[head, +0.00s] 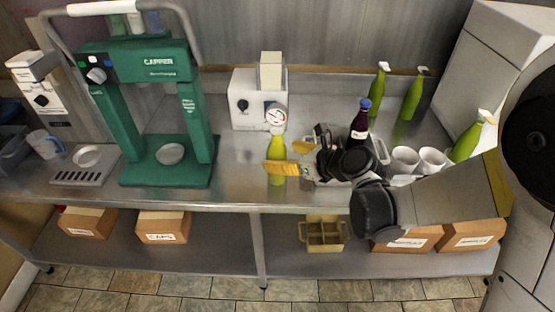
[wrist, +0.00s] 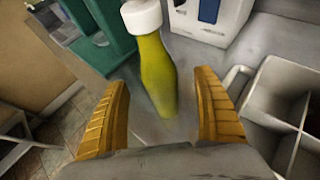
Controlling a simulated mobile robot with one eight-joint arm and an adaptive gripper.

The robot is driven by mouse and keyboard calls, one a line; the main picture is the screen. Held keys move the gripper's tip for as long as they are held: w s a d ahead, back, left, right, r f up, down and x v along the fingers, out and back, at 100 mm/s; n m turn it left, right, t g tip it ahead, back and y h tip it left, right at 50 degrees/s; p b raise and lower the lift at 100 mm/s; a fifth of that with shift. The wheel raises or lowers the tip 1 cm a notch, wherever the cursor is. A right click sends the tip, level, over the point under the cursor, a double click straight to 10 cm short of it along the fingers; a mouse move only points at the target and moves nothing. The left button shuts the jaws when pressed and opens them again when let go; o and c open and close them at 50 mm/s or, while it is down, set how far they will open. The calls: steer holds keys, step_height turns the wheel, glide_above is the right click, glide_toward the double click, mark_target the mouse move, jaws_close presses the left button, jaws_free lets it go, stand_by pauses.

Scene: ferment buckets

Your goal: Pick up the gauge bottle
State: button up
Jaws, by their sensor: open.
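The gauge bottle (head: 276,145) is a yellow-green bottle with a round white dial (head: 275,115) at its top. It stands upright on the steel bench. My gripper (head: 279,158) is at the bottle's lower part, its yellow fingers apart. In the wrist view the bottle (wrist: 156,65) rises between the two open fingers of my gripper (wrist: 162,82), with a visible space to each finger. The dial face does not show in the wrist view.
A green capper stand (head: 165,173) is left of the bottle. A white box device (head: 243,105) stands behind it. A dark bottle (head: 360,122), white cups (head: 404,158) and several green bottles (head: 378,90) are at the right. A grey divided crate (wrist: 290,100) is close right of my gripper.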

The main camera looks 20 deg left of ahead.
mark_target(282, 118)
steer(key=x, duration=0.3)
steer(key=shift+r, duration=0.1)
steer(key=c, duration=1.5)
step_height(282, 118, up, 12)
steer(key=p, duration=0.5)
steer(key=shift+r+p, duration=0.25)
steer(key=shift+p, duration=0.05)
